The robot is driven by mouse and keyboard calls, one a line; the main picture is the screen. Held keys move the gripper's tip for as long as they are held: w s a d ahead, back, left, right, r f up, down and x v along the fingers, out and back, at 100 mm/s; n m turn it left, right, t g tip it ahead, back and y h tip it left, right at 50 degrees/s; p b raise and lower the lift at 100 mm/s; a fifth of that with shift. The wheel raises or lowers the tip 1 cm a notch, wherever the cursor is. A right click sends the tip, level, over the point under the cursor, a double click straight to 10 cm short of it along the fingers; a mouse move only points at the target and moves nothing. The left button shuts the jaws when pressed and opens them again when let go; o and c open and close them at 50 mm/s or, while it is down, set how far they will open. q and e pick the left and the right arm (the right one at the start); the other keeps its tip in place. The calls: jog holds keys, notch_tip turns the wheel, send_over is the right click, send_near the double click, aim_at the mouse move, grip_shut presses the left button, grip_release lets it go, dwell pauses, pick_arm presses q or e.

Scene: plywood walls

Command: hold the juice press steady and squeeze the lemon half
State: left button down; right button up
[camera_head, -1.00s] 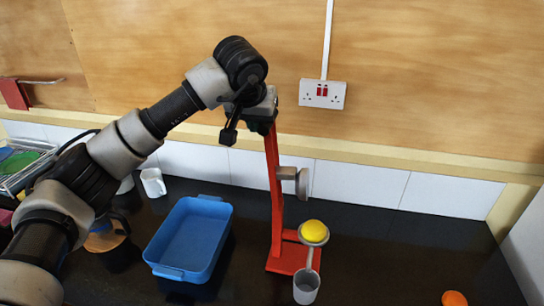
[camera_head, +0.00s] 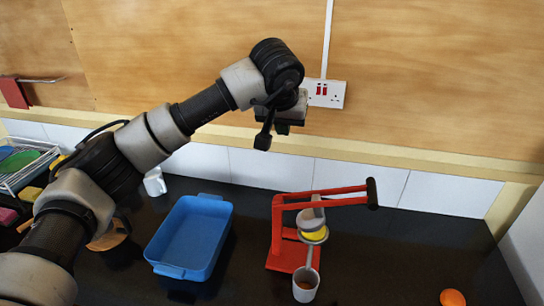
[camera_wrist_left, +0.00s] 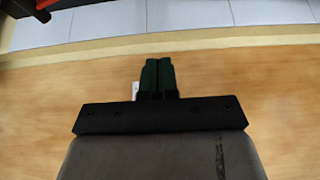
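The red juice press (camera_head: 290,257) stands on the dark counter. Its lever (camera_head: 325,201) is down, roughly level, with the black handle end (camera_head: 372,193) pointing right. The grey presser (camera_head: 311,217) sits on the yellow lemon half (camera_head: 313,236), mostly covering it. A grey cup (camera_head: 306,285) stands below at the front of the press. My left gripper (camera_head: 283,129) is above and behind the press, apart from the lever. In the left wrist view its dark green fingers (camera_wrist_left: 157,64) are together with nothing between them. My right gripper is not in view.
A blue tray (camera_head: 190,236) lies left of the press. A white mug (camera_head: 154,183) stands behind it, and a dish rack (camera_head: 28,170) is at the far left. A small orange object (camera_head: 453,298) lies at the front right. The counter right of the press is mostly clear.

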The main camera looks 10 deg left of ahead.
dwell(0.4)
pick_arm(q)
notch_tip(320, 180, up, 5)
jog(key=p, duration=0.3)
jog(key=shift+f, duration=0.1)
